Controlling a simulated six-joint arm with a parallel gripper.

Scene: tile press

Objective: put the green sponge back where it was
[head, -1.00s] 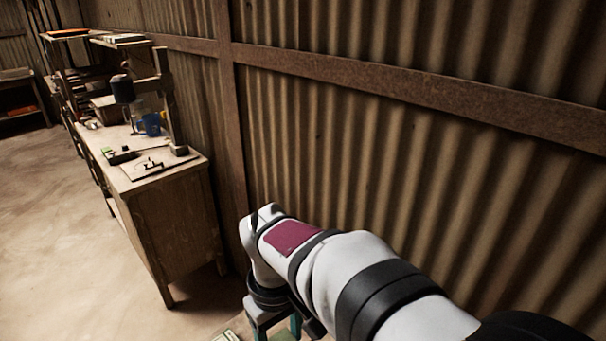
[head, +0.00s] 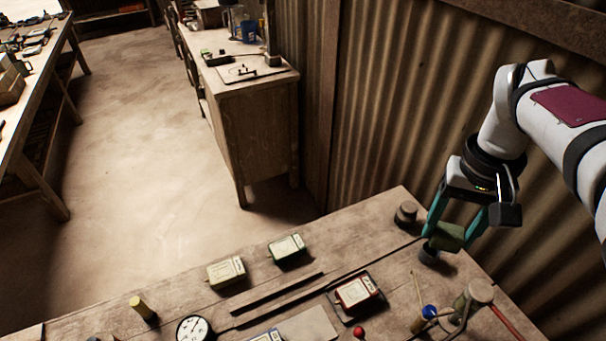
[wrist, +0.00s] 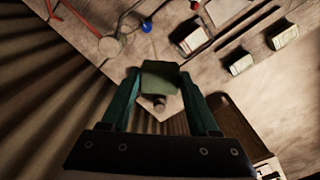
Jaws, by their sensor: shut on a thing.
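The green sponge (head: 450,236) is a small dull green block between the teal fingers of my gripper (head: 446,243). My gripper is shut on it, over the far right part of the wooden table (head: 370,225). In the wrist view the sponge (wrist: 160,78) sits between the fingertips (wrist: 159,72), with the table behind it. The gap between sponge and tabletop is hard to judge. No mark of the sponge's former spot can be made out.
A dark round weight (head: 405,213) stands near the table's far corner. Two boxes, green-edged (head: 287,248) and yellowish (head: 225,272), lie left. The corrugated wall (head: 420,110) runs behind.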

